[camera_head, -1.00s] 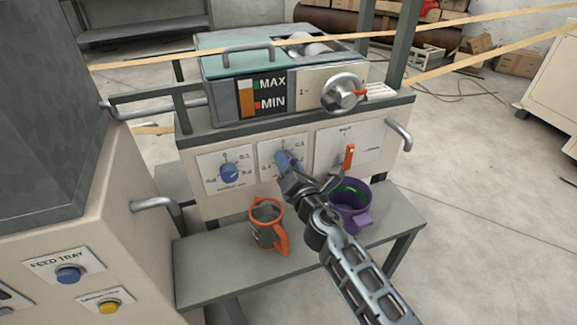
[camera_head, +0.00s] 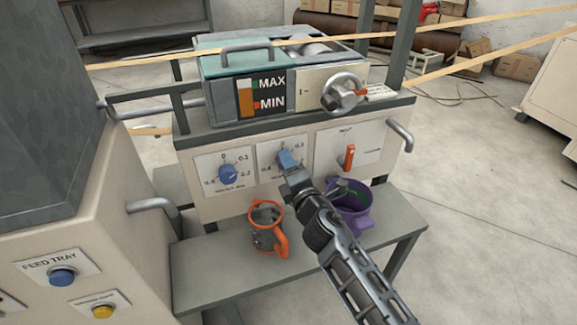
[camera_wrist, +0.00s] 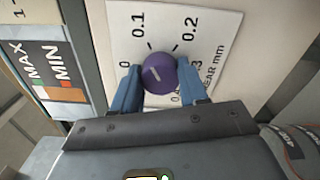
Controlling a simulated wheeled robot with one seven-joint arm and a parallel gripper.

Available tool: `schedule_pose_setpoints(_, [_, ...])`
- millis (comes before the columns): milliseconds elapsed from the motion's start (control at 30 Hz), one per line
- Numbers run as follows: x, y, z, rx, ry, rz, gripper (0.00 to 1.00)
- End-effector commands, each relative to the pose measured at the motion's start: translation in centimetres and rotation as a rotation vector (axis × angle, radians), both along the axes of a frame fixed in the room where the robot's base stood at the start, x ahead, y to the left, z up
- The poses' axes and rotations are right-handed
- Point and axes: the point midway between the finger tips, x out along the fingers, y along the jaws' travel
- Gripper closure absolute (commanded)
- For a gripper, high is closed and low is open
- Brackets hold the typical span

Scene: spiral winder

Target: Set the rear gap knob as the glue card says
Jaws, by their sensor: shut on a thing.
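The rear gap knob is a purple round knob (camera_wrist: 160,75) on a white dial plate (camera_wrist: 215,25) reading 0, 0.1, 0.2, 0.3 and "REAR mm". A short pale mark shows on its face; which number it points to I cannot tell. My gripper (camera_wrist: 160,83) is shut on the knob, one blue finger on each side. In the head view my gripper (camera_head: 286,160) covers most of the knob at the middle plate (camera_head: 264,152).
Left of my gripper is a blue knob (camera_head: 228,173), right an orange lever (camera_head: 349,157). A MAX/MIN gauge (camera_head: 262,94) is above.

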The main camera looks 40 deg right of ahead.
Motion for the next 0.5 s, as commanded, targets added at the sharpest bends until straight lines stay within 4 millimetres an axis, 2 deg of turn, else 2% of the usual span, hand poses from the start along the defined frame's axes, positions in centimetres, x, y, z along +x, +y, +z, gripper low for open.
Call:
schedule_pose_setpoints(333, [-0.03,0.06,-0.15,0.002,0.002,0.000,0.87])
schedule_pose_setpoints(367, [-0.03,0.06,-0.15,0.002,0.002,0.000,0.54])
schedule_pose_setpoints(500, [-0.03,0.04,-0.11,0.002,0.002,0.000,0.41])
